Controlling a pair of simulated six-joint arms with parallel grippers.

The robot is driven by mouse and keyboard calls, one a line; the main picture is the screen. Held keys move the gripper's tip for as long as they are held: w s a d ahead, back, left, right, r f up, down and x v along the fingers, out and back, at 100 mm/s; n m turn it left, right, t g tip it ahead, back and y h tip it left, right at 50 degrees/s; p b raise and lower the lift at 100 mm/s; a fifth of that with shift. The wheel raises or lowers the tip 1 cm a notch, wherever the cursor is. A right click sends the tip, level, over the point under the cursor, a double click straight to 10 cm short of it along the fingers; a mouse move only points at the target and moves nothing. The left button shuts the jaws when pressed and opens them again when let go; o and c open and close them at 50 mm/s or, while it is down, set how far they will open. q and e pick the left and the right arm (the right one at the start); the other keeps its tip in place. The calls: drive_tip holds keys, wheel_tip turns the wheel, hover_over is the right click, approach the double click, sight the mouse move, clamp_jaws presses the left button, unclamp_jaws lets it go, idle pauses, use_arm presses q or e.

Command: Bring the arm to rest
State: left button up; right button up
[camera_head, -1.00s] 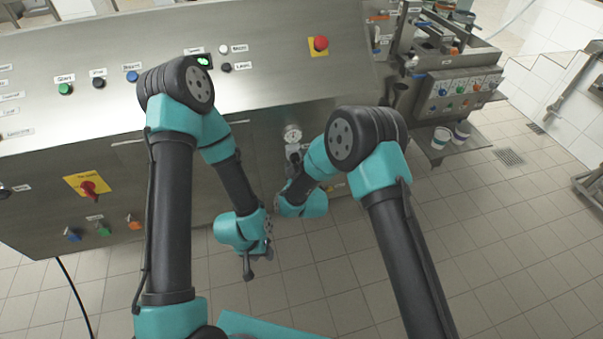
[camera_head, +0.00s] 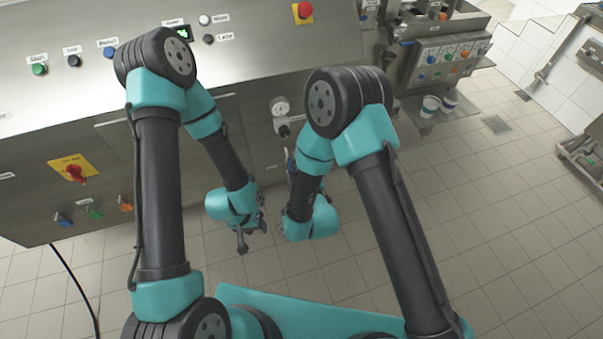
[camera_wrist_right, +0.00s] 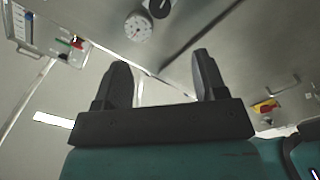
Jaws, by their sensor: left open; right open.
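My left gripper (camera_head: 243,243) hangs below the end of the left arm, over the tiled floor in front of the steel control panel. It is small in the head view and its jaws hold nothing that I can see.
The steel control panel (camera_head: 60,128) carries labelled buttons, a red emergency stop (camera_head: 302,11) and a red rotary switch (camera_head: 76,173). A pressure gauge (camera_head: 280,107) sits close to the right arm. The tiled floor (camera_head: 480,230) is clear.

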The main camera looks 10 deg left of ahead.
drive_tip(key=shift+s+d, duration=0.35)
drive_tip(key=shift+s, duration=0.3)
drive_tip(key=d+f+m+g+h, duration=0.2)
drive_tip(key=d+f+m+g, duration=0.25)
drive_tip(key=d, duration=0.45)
drive_tip(key=d+f+m+g+h, duration=0.35)
drive_tip(key=d+f, duration=0.25)
drive_tip(key=d, duration=0.3)
drive_tip(key=s+d+f+m+g, duration=0.4)
drive_tip(key=s+d+m+g, duration=0.3)
drive_tip(key=s+d, duration=0.6)
drive_tip(key=d+m, duration=0.1)
drive_tip(key=m, duration=0.1)
drive_tip(key=shift+s+d+m, duration=0.2)
drive_tip(key=shift+s+m, duration=0.05)
drive_tip(key=shift+m, duration=0.05)
